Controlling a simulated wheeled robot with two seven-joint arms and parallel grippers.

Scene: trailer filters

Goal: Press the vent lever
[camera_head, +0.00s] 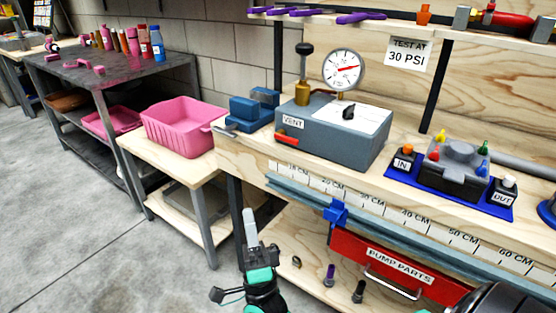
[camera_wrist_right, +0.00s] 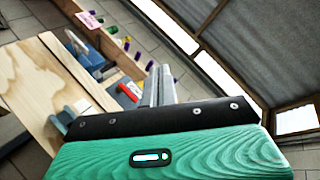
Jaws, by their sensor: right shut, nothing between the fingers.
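The red vent lever (camera_head: 287,138) sits on the front left of a grey box (camera_head: 330,133), just below a white VENT label (camera_head: 293,122). It lies nearly level along the box's front face. My right gripper (camera_head: 249,216) is shut and empty, pointing up in front of the bench, below and left of the lever and well apart from it. In the right wrist view the closed fingers (camera_wrist_right: 157,84) show beyond the green housing, with the red lever (camera_wrist_right: 129,91) to their left. My left gripper is not in view.
A pressure gauge (camera_head: 343,69) and a black-knobbed brass post (camera_head: 303,72) stand on the box. A blue clamp-like block (camera_head: 250,109) is left of it. The bench front edge carries a ruler strip (camera_head: 375,204) and blue slider (camera_head: 337,213). A pink bin (camera_head: 180,125) stands left.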

